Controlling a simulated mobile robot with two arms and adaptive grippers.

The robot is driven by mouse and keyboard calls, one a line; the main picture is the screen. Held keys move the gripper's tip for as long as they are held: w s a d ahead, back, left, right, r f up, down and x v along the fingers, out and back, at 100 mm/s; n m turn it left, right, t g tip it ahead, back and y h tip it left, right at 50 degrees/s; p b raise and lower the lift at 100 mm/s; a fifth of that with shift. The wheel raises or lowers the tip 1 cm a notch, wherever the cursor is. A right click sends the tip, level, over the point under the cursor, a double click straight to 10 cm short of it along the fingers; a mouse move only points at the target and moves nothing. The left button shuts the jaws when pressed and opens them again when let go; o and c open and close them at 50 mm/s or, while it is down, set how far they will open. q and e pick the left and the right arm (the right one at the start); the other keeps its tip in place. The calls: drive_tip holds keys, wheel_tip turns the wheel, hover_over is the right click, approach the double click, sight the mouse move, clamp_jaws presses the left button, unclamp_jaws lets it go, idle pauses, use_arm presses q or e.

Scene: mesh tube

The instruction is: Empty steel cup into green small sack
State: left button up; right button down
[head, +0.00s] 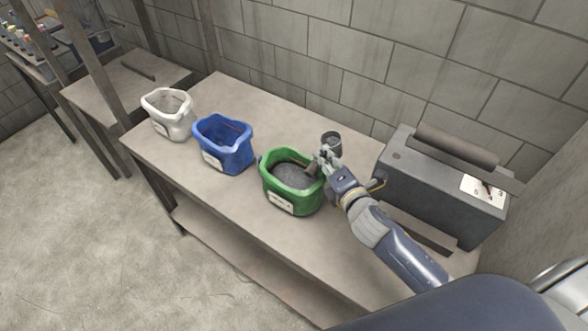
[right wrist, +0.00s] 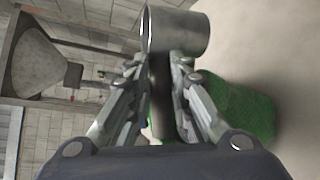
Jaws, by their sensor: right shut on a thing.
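The steel cup (head: 331,142) is a small grey metal cup just behind the green sack, towards the wall; its inside looks dark grey. It also shows at the top of the right wrist view (right wrist: 180,32). My right gripper (head: 325,160) is shut on its handle, which runs between the fingers (right wrist: 162,85). The handle's end reaches over the sack's rim. The green small sack (head: 279,202) stands open on the table, with grey loose material inside and a white label in front. Whether the cup touches the table is unclear. My left gripper is not in view.
A blue sack (head: 227,151) and a white sack (head: 167,116) stand to the left on the table (head: 245,92). A dark grey machine with a roller (head: 440,180) stands to the right of my arm. A block wall rises behind.

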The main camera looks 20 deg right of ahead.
sight(314, 166)
drive_tip(key=shift+s+a+r+n+h+b, duration=0.1)
drive_tip(key=shift+a+r+n+h+b, duration=0.2)
drive_tip(key=shift+a+n, duration=0.2)
drive_tip(key=shift+a+r+n+h+b, duration=0.1)
drive_tip(key=shift+a+r+n+b, duration=0.1)
drive_tip(key=shift+a+n+b, duration=0.25)
drive_tip(key=shift+a+r+n+b, duration=0.1)
drive_tip(key=shift+a+n+b, duration=0.3)
drive_tip(key=shift+a+n, duration=0.15)
drive_tip(key=shift+s+a+t+h, duration=0.1)
drive_tip(key=shift+a+t+h, duration=0.05)
drive_tip(key=shift+t+h, duration=0.15)
drive_tip(key=shift+a+n+b, duration=0.2)
drive_tip(key=shift+n+b, duration=0.2)
drive_tip(key=shift+b, duration=0.1)
